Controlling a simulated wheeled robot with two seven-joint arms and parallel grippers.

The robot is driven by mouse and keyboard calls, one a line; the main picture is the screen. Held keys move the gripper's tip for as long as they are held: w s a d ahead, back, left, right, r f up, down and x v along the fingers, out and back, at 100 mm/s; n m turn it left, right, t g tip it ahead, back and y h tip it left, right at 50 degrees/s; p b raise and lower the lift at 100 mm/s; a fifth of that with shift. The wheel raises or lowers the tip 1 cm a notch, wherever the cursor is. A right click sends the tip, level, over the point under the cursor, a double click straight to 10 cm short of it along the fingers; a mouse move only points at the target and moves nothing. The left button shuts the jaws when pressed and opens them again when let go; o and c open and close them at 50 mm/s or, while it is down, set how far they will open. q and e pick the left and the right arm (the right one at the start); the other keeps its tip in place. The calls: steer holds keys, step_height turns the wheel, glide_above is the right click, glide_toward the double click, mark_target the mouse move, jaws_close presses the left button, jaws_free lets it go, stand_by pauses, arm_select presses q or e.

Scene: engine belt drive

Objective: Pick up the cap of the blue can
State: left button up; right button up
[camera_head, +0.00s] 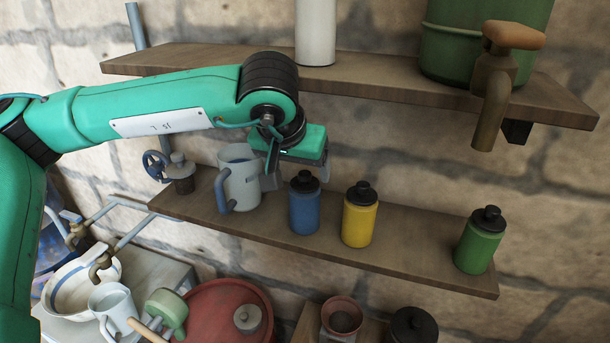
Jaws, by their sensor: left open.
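The blue can (304,212) stands upright on the lower wooden shelf, left of the yellow can. Its black cap (304,181) sits on top of it. My left gripper (292,176) comes in from the left and hangs at about cap height, above and behind the blue can in the picture. Its jaws are open, and part of them is hidden behind the cap and can. I cannot tell how close the fingers are to the cap. My right gripper is not in view.
A yellow can (360,222) and a green can (478,246), both with black caps, stand to the right on the lower shelf (420,250). A grey mug (240,180) is close on the left. The upper shelf (390,84) holds a green barrel with a tap (490,95).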

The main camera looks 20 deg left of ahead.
mark_target(303, 175)
arm_select(q)
steer(key=p+x, duration=0.1)
steer(key=x, duration=0.2)
steer(key=shift+w+d+p, duration=0.2)
steer(key=shift+p, duration=0.1)
steer(key=shift+w+f, duration=0.1)
steer(key=shift+f, duration=0.15)
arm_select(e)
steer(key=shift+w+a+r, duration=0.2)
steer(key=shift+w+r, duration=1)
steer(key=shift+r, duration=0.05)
arm_select(q)
steer(key=shift+c, duration=0.3)
steer(key=c, duration=1)
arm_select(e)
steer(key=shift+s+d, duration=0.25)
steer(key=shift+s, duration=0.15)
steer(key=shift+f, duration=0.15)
